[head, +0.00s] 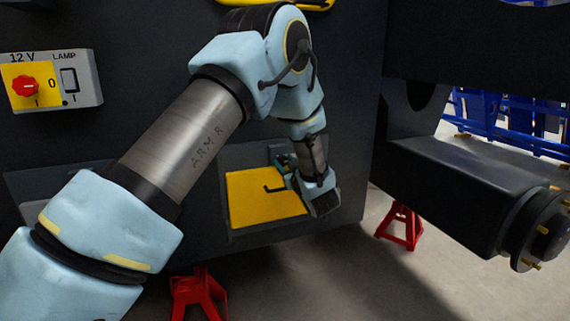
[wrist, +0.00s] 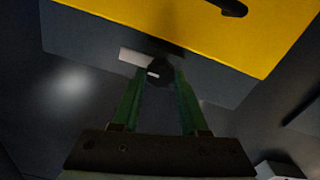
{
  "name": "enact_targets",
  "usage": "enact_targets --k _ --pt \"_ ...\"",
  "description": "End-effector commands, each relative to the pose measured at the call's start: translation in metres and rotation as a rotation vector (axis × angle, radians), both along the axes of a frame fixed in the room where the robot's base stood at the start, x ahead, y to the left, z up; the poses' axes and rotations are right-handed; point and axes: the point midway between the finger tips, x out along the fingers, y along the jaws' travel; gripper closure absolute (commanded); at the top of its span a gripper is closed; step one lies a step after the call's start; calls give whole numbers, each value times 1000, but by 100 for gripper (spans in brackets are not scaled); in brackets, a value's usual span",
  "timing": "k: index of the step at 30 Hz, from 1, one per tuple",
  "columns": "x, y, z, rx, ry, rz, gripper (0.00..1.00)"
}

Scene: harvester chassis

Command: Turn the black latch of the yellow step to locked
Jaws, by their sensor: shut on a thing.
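The yellow step (head: 250,205) is a yellow panel low in the dark chassis wall, with a black bent handle (head: 273,188) on it. It also fills the top of the wrist view (wrist: 205,35). The black latch (wrist: 157,73) is a small round knob with a pale mark, beside the step's edge. My gripper (wrist: 156,78) has its green fingers shut on the latch, one on each side. In the head view my gripper (head: 286,161) is at the step's upper right, and I cannot make out the latch there. The fingertips partly cover the latch.
A pale label plate (wrist: 136,57) lies beside the latch. A panel with a red switch (head: 26,86) is on the wall at upper left. Red stands (head: 401,226) are on the floor. A dark axle beam with a hub (head: 535,228) juts out at right.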

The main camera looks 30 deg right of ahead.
Motion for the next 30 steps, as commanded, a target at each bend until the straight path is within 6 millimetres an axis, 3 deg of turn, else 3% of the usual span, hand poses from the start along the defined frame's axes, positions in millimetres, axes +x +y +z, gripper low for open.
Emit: enact_targets --k 7,20,30 --pt "0 0 0 0 0 1 100" --pt "-1 0 1 51 -5 0 100" --pt "-1 -1 3 289 -36 -1 100"
